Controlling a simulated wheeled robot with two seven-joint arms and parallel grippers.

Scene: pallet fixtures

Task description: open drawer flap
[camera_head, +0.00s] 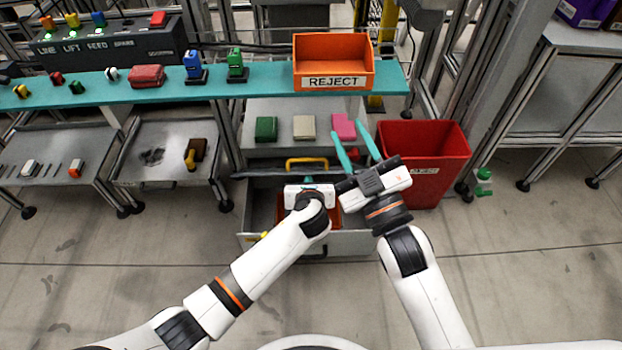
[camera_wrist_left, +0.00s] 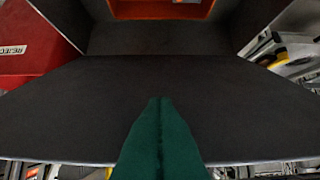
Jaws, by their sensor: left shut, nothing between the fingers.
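The grey drawer (camera_head: 350,243) stands below the teal shelf and is open at the top, with an orange bin inside, mostly hidden by my left arm. The yellow handle (camera_head: 307,161) is at its back edge. My left gripper (camera_head: 308,180) is over the drawer, just in front of the handle. In the left wrist view its green fingertips (camera_wrist_left: 160,104) are together and empty, over a dark flat panel (camera_wrist_left: 75,105). I cannot tell whether they touch it. The orange bin (camera_wrist_left: 160,10) shows at the top there.
A red bin (camera_head: 425,175) stands close right of my right gripper. Green, cream and pink blocks (camera_head: 304,127) lie on a grey surface behind the drawer. An orange REJECT tray (camera_head: 333,60) sits on the teal shelf (camera_head: 225,95). The floor at left front is clear.

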